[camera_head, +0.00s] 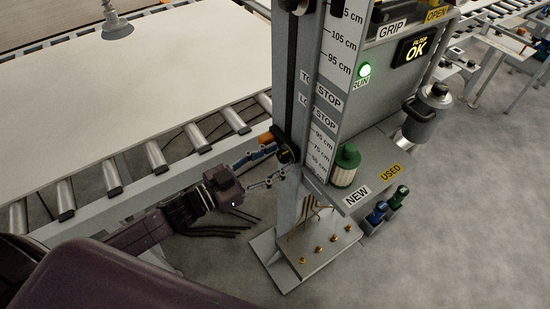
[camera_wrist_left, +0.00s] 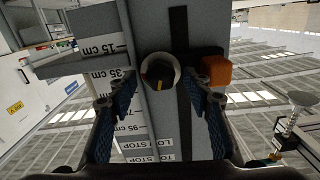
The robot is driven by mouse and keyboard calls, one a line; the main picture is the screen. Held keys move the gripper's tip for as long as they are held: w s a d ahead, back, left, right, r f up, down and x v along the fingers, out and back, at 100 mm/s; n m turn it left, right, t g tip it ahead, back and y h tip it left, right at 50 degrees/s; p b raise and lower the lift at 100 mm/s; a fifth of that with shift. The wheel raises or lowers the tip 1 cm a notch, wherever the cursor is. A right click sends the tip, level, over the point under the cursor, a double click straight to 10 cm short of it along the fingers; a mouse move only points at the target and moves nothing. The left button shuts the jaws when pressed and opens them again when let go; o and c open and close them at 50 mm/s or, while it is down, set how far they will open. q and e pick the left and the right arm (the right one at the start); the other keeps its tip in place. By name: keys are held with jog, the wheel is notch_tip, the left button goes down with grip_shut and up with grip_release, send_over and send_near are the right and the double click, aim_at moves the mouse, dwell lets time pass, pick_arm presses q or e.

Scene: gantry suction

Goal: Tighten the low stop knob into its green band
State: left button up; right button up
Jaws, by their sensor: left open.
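The low stop knob (camera_head: 287,151) is a dark round knob low on the front of the column. In the left wrist view it shows face-on as a dark disc in a pale ring (camera_wrist_left: 160,72), with a yellow mark on it. I cannot make out a green band. My left gripper (camera_head: 266,166) is open, its blue-padded fingers pointing at the knob. In the left wrist view the fingers stand left and right of the knob, apart from it. My right gripper is not in view.
An orange block (camera_head: 266,138) sits beside the knob. The scaled column (camera_head: 322,100) carries a LOW STOP label. A roller conveyor (camera_head: 195,137) with a large pale panel (camera_head: 150,75) lies to the left. A shelf (camera_head: 345,187) with a green-capped filter (camera_head: 345,166) juts out right.

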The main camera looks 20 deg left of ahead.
pick_arm(q)
jog(key=shift+w+f, duration=0.1)
jog(key=c, duration=1.1)
jog(key=shift+m, duration=1)
jog(key=shift+c, duration=0.2)
jog(key=m, duration=0.3)
jog(key=shift+p, duration=0.35)
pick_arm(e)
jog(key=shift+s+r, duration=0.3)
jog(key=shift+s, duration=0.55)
pick_arm(q)
jog(key=o, duration=1.1)
jog(key=shift+o, duration=0.2)
